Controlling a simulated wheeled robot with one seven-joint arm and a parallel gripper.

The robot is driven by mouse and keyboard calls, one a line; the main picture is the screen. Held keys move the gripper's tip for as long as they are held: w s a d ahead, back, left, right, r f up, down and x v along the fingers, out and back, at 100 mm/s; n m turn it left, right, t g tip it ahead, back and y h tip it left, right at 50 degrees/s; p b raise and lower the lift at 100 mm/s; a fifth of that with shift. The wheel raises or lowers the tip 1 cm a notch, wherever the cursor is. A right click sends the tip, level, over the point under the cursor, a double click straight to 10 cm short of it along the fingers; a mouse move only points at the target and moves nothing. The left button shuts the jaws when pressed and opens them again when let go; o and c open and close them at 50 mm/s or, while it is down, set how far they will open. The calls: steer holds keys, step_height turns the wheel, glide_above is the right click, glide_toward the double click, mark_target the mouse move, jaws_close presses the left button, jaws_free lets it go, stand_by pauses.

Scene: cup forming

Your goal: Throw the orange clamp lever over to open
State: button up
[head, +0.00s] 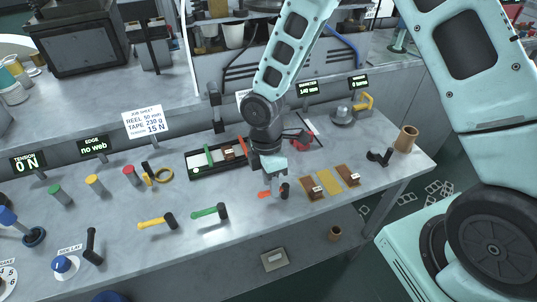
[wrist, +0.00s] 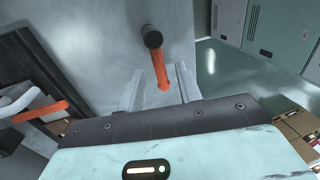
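The orange clamp lever (head: 264,194) is at the table's front edge, right of the green lever, with a black round hub at its right end. In the wrist view the orange lever (wrist: 161,72) runs from the black hub toward my gripper. My gripper (head: 273,184) is low over the lever in the head view and partly hides it. In the wrist view my gripper (wrist: 158,88) has its two pale fingers apart, with the lever's free end between them. I cannot tell whether either finger touches it.
A green lever (head: 208,212) and a yellow lever (head: 157,222) lie to the left along the front. A black tray (head: 203,172) is behind, with another orange bar (head: 241,147). Brown and yellow pads (head: 331,180) and a black lever (head: 380,157) are to the right.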

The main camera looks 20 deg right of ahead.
steer(key=w+r+b, duration=0.1)
steer(key=w+r, duration=0.2)
steer(key=r, duration=1.3)
steer(key=shift+a+r, duration=0.1)
steer(key=s+a+r+m+t, duration=0.1)
steer(key=s+m, duration=0.4)
steer(key=s, duration=0.5)
steer(key=s+a+r+m+t, duration=0.1)
steer(key=s+m, duration=0.4)
steer(key=s, duration=0.5)
steer(key=shift+r+y, duration=0.3)
steer(key=shift+r, duration=0.35)
